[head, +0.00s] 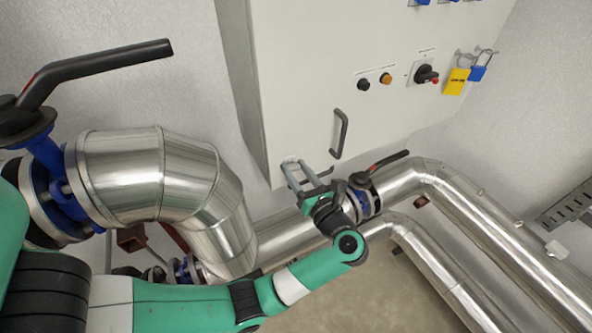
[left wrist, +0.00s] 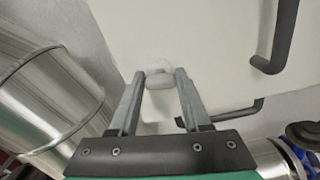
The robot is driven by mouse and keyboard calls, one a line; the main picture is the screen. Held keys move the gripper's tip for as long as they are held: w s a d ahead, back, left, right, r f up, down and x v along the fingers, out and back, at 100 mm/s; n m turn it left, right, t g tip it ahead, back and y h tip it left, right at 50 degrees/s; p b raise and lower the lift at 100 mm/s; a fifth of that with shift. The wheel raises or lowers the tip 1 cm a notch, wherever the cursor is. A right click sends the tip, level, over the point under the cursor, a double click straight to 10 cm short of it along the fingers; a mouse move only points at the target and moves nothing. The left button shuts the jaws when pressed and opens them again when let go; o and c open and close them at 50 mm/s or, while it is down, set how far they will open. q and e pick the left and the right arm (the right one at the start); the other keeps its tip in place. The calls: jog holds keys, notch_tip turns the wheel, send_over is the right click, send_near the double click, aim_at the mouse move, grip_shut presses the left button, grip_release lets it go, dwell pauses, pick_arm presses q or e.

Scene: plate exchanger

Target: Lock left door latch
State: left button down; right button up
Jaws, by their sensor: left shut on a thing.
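The left door latch is a small pale grey piece near the lower left corner of the white cabinet door (head: 310,100). In the left wrist view the latch (left wrist: 158,80) sits between the tips of my two grey fingers. My left gripper (head: 294,165) reaches up to it from below and is shut on it; the fingers cover part of it in the head view. Whether the latch is turned to its locked position cannot be told. My right gripper is not in view.
A dark door handle (head: 340,134) is just right of my left gripper. A valve with a red and black lever (head: 388,161) and silver pipes (head: 440,185) lie close below. A large insulated pipe (head: 150,175) stands at left. A yellow padlock (head: 456,81) hangs at upper right.

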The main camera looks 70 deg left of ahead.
pick_arm(q)
jog(key=m, duration=0.3)
jog(key=shift+m, duration=0.3)
jog(key=m+p, duration=0.1)
jog(key=m, duration=0.2)
jog(key=shift+w+m, duration=0.1)
jog(key=shift+m, duration=0.2)
jog(key=m+p, duration=0.2)
jog(key=m, duration=0.3)
jog(key=shift+w+p, duration=0.1)
jog(key=shift+p, duration=0.2)
jog(key=shift+f+m+p, duration=0.2)
jog(key=shift+m+p, duration=0.5)
jog(key=shift+m, duration=1)
jog(key=shift+c, duration=1.8)
grip_release()
